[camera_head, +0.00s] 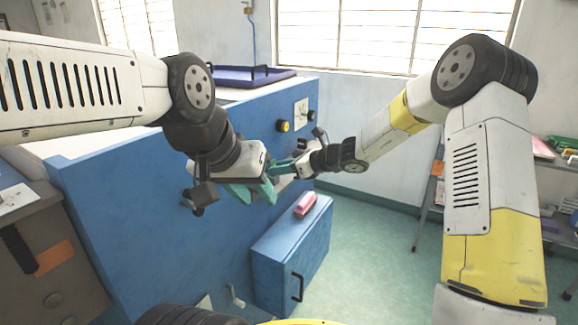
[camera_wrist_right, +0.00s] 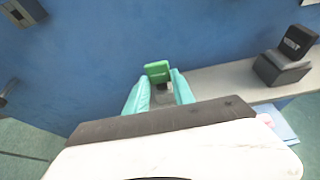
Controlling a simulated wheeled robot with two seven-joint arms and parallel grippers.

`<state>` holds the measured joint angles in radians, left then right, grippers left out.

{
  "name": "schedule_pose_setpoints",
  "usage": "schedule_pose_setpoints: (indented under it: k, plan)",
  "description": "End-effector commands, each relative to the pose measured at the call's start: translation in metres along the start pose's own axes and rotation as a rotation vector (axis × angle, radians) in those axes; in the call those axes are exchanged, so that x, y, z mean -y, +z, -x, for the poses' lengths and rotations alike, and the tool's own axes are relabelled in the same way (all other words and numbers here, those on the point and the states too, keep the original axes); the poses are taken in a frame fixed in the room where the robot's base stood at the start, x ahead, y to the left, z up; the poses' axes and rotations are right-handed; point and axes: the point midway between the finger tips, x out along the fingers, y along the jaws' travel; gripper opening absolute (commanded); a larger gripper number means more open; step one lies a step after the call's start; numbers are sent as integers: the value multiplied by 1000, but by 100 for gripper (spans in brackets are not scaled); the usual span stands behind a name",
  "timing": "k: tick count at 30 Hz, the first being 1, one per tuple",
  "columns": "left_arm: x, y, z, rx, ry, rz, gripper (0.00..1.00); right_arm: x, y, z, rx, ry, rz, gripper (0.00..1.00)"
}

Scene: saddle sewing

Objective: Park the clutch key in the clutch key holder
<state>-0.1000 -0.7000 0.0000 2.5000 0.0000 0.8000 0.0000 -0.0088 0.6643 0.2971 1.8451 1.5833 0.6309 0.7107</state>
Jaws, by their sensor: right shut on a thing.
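My right gripper (camera_head: 284,168) is beside the blue machine's front face, close to my left gripper. In the right wrist view its teal fingers (camera_wrist_right: 158,94) are shut on a small piece with a green top (camera_wrist_right: 158,70) and a dark grey lower part, likely the clutch key. In the head view this piece is hidden by the grippers. My left gripper (camera_head: 252,191) is lower and a little left, its teal fingers apart and nothing seen between them. I cannot tell for certain which fitting is the clutch key holder.
The blue machine (camera_head: 150,190) fills the left and middle. A blue cabinet (camera_head: 285,260) with a pink block (camera_head: 305,205) on top stands in front of it. In the right wrist view a black lettered block (camera_wrist_right: 285,55) sits on a pale ledge (camera_wrist_right: 225,84).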

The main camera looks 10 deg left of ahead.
Motion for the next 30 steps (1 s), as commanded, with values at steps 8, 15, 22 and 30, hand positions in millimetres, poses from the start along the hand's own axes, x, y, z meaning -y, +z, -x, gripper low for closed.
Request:
schedule_pose_setpoints:
  k: [8, 15, 22, 30]
  plan:
    - [0, 0, 0, 0, 0, 0, 36, 0, -4, -2, 0, 0, 0, 0]
    - [0, 0, 0, 0, 0, 0, 36, 0, -4, -2, 0, 0, 0, 55]
    - [0, 0, 0, 0, 0, 0, 36, 0, -4, -2, 0, 0, 0, 55]
    - [0, 0, 0, 0, 0, 0, 36, 1, -4, 21, -1, -3, 2, 55]
